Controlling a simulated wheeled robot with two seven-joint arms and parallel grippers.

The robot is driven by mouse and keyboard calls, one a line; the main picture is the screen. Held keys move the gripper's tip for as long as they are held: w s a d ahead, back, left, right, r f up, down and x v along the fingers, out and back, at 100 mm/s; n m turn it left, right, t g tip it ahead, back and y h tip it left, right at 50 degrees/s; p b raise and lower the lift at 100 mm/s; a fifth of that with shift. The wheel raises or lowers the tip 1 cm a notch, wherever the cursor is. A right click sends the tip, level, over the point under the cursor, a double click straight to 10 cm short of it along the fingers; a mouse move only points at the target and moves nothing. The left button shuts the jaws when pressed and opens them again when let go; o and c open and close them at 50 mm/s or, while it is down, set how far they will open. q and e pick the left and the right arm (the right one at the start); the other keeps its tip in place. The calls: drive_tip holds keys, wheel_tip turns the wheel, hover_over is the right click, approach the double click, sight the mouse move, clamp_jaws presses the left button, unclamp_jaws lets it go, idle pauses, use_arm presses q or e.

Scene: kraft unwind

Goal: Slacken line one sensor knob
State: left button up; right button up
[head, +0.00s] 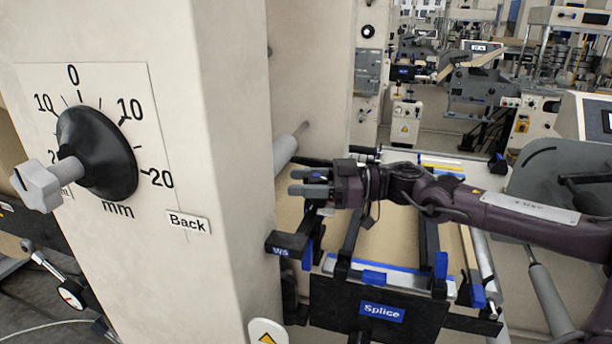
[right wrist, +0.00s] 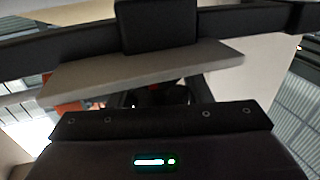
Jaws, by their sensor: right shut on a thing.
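My right gripper (head: 300,182) reaches in from the right, its grey fingers pointing left close to the cream column. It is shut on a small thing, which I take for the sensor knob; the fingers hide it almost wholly. The right wrist view shows a dark block (right wrist: 155,25) and a pale plate (right wrist: 140,72) close to the gripper, but no clear knob. My left gripper is not in view.
The cream column (head: 230,150) stands close at left, carrying a millimetre dial (head: 98,155) with a protruding grey knob (head: 40,186). A black splice table with a blue "Splice" label (head: 382,311) lies below my right arm. Rollers and machine panels stand at right.

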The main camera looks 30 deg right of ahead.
drive_tip(key=shift+s+a+f+n+g+y, duration=0.15)
drive_tip(key=shift+n+g+y, duration=0.35)
drive_tip(key=shift+n+g, duration=0.8)
drive_tip(key=shift+s+a+r+n+g+y, duration=0.15)
drive_tip(key=shift+n+g+y, duration=0.55)
drive_tip(key=shift+g, duration=1)
drive_tip(key=shift+s+f+n+g+y, duration=0.1)
drive_tip(key=shift+s+n+g+y, duration=0.2)
drive_tip(key=shift+n+g, duration=1.05)
drive_tip(key=shift+s+f+n+g+p, duration=0.15)
drive_tip(key=shift+n+g, duration=0.25)
drive_tip(key=shift+g, duration=0.5)
drive_tip(key=shift+s+r+n+g+p, duration=0.15)
drive_tip(key=shift+n+g, duration=0.2)
drive_tip(key=shift+g, duration=0.5)
drive_tip(key=shift+f+n+g, duration=0.35)
drive_tip(key=shift+n+g, duration=0.15)
drive_tip(key=shift+g, duration=0.3)
drive_tip(key=o, duration=1)
drive_tip(key=shift+w+d, duration=0.1)
drive_tip(key=shift+r, duration=0.15)
